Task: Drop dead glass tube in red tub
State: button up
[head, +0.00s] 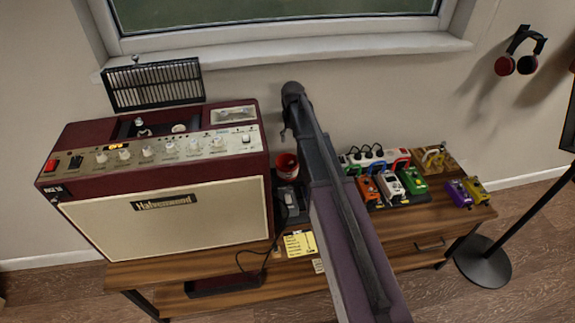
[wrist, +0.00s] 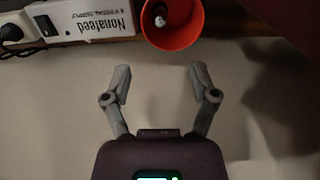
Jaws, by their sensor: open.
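The red tub (head: 286,172) stands on the bench between the amplifier and my arm. It also shows at the top of the wrist view (wrist: 186,36), with its mouth facing the camera. A small pale, shiny object (wrist: 160,17) lies inside the tub; it looks like the glass tube, but its details are dim. My gripper (wrist: 161,78) is open, with nothing between its fingers. It is apart from the tub, which lies beyond the fingertips in the wrist view. In the head view my arm hides most of the gripper.
The maroon amplifier (head: 165,215) fills the bench's left side, its top open and its black grille (head: 155,85) raised behind. A white power strip (head: 362,158) and several pedals (head: 412,181) sit right of my arm. A yellow note (head: 299,243) lies at the front.

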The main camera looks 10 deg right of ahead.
jog(key=s+a+r+p, duration=0.1)
jog(key=s+r+p, duration=0.2)
jog(key=r+p, duration=0.9)
jog(key=s+a+r+p, duration=0.1)
jog(key=s+r+p, duration=0.1)
jog(key=r+p, duration=1)
jog(key=shift+s+a+r, duration=0.15)
jog(key=shift+s+r, duration=0.25)
jog(key=shift+r, duration=0.2)
dwell(0.9)
jog(key=s+d+f, duration=0.1)
jog(key=s, duration=1.9)
jog(key=shift+s+b, duration=0.2)
jog(key=shift+b, duration=0.15)
jog(key=shift+f, duration=0.1)
